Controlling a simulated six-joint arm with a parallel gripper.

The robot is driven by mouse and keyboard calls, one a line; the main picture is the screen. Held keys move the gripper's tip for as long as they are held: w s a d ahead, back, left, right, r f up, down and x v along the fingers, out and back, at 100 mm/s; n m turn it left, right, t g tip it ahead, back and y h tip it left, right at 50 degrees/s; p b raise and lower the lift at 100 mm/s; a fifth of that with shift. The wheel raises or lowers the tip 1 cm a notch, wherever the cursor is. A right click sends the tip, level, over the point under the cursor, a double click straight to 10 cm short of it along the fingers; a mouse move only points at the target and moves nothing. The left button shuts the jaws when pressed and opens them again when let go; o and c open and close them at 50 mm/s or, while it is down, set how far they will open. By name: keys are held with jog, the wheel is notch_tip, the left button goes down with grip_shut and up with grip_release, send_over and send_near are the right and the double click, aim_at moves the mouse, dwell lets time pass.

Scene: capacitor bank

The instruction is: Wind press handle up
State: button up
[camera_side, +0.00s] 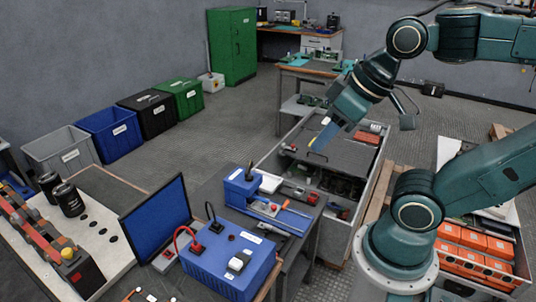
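A small blue bench device (241,188), which looks like the press, stands on the dark workbench left of the picture's middle. It has a blue rail and red parts to its right. I cannot clearly make out its handle. My gripper (318,144) hangs in the air at the end of my teal arm, up and to the right of the device and clearly apart from it. No held object shows.
A blue test box (230,262) with red and black leads and a dark blue panel (157,219) stand near the device. A crate of orange boxes (470,253) is at right. Coloured bins line the left wall.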

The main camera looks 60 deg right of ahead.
jog(key=c, duration=0.3)
jog(key=w+d+f+n+g, duration=0.15)
jog(key=w+d+n, duration=0.35)
jog(key=w, duration=0.6)
jog(key=w+d+f+n+g, duration=0.15)
jog(key=w+d+n, duration=0.35)
jog(key=w, duration=0.5)
jog(key=w+d+f+n+g, duration=0.1)
jog(key=w+d+f+n, duration=0.3)
jog(key=f, duration=0.3)
jog(key=w+d+f+n, duration=0.3)
jog(key=d+f+n, duration=0.1)
jog(key=f, duration=0.3)
jog(key=w+d+f+n+g, duration=0.1)
jog(key=w+d+f+n, duration=0.2)
jog(key=f, duration=0.3)
jog(key=shift+w+d+f+n+g, duration=0.35)
jog(key=shift+w+d, duration=0.2)
jog(key=shift+w, duration=0.25)
jog(key=shift+f, duration=0.2)
